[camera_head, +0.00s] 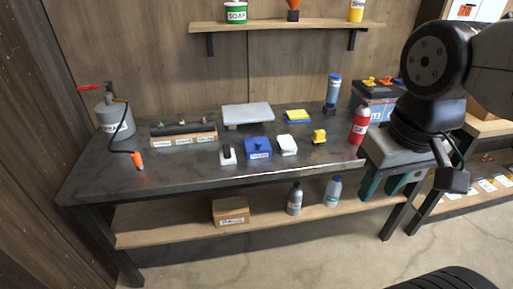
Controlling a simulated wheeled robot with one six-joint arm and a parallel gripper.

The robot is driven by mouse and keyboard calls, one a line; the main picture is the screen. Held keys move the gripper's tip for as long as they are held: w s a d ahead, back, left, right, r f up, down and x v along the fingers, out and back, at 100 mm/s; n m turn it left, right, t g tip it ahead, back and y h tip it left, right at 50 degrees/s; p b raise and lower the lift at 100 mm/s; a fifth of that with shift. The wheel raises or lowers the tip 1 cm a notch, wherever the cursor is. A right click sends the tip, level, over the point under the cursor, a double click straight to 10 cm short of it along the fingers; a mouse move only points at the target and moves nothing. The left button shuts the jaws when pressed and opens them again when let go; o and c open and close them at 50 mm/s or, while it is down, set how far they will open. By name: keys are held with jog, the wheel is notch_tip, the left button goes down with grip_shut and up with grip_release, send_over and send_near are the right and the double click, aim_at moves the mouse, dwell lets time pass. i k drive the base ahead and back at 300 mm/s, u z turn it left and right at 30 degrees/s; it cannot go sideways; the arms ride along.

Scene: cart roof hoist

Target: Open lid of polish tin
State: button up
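A blue box-shaped tin (258,149) with a knob on top and a white label stands near the front middle of the workbench. It looks like the polish tin, but the label is too small to read surely. Its lid appears to be on. My arm shows large at the right edge, well to the right of the tin. I cannot make out my gripper's fingers in this view.
The workbench (90,178) also holds a black and white item (227,155) left of the tin, a white block (287,145) right of it, a yellow item (319,137), a red bottle (360,126) and a grey sprayer (114,118). Some bare bench lies in front.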

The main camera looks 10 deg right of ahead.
aim_at(260, 143)
jog(key=u, duration=0.75)
jog(key=i, duration=0.7)
jog(key=z, duration=0.8)
